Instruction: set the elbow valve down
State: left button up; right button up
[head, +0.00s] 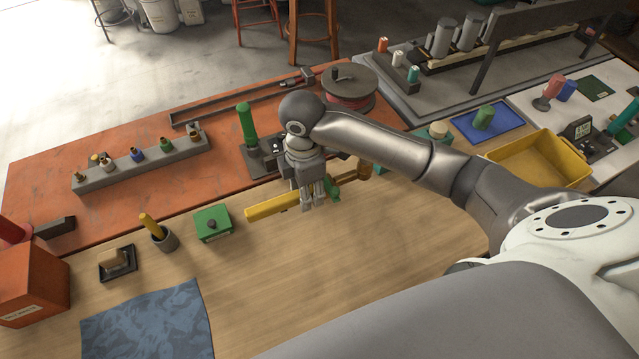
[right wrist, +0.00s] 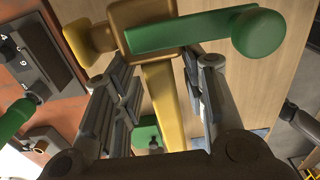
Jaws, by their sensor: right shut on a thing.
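The elbow valve (head: 275,207) has a long yellow bar, a gold-brown body and a green lever. In the head view it lies across the middle, over the wooden tabletop, with its bar to the left. My right gripper (head: 314,203) points down and is shut on it. In the right wrist view the gold body and green lever (right wrist: 205,32) with its round knob are at the top. The yellow bar (right wrist: 163,105) runs between the fingers there. I cannot tell how far the valve is above the table. My left gripper is not in view.
A green box (head: 213,223), a grey cup (head: 165,240) and a blue cloth (head: 148,322) are to the left. A green-handled device (head: 247,128) stands behind the gripper. A yellow bin (head: 540,158) is at the right. The wood in front (head: 340,265) is clear.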

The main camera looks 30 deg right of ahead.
jog(key=w+d, duration=0.1)
jog(key=w+d+f, duration=0.1)
jog(key=w+d, duration=0.1)
jog(key=shift+d+f+p, duration=0.25)
jog(key=shift+f+p, duration=0.05)
jog(key=shift+f, duration=0.05)
jog(key=w+d+f, duration=0.1)
jog(key=f, duration=0.1)
jog(key=w+d+f, duration=0.1)
jog(key=f, duration=0.1)
jog(key=w+d+f, duration=0.1)
jog(key=shift+f, duration=0.4)
jog(key=shift+w+d+f+p, duration=0.1)
jog(key=shift+f+p, duration=0.2)
jog(key=shift+f, duration=1.35)
jog(key=o, duration=1.2)
jog(key=shift+f, duration=0.15)
notch_tip(320, 180, up, 12)
jog(key=b, duration=0.1)
jog(key=shift+r, duration=0.2)
